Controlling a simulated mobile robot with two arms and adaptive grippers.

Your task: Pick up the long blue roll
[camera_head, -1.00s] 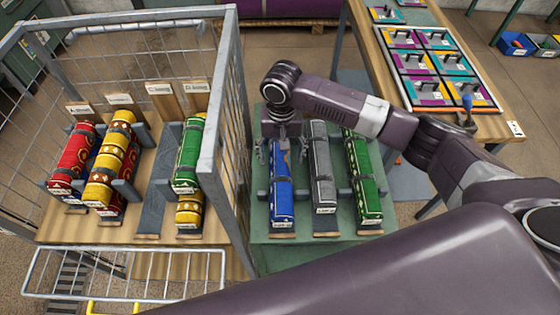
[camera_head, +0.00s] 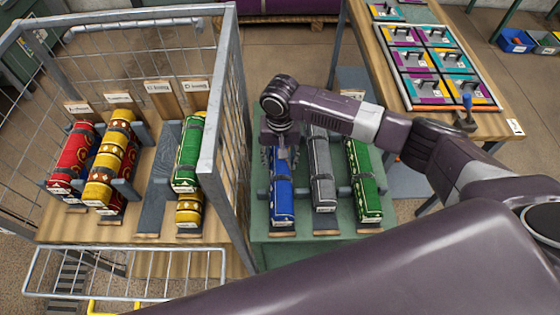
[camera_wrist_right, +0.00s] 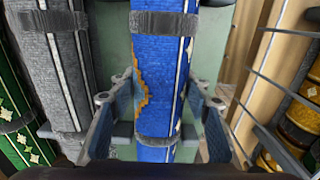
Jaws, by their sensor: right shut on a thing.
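The long blue roll (camera_head: 281,203) lies in supports on the green table right of the cage, the leftmost of three rolls there. My right gripper (camera_head: 281,158) is over its far half, pointing down. In the right wrist view the blue roll (camera_wrist_right: 157,62) runs between the two fingers, with a ragged orange patch and a white stripe on its surface. The gripper is shut on the roll, which still sits at support level. Dark bands cross the roll above and below the fingers. My left gripper is not in view.
A grey roll (camera_head: 322,180) and a green roll (camera_head: 364,182) lie close by to the right. The wire cage (camera_head: 232,100) stands just left and holds red, yellow and green rolls. A wooden table (camera_head: 490,133) with coloured panels is at the right.

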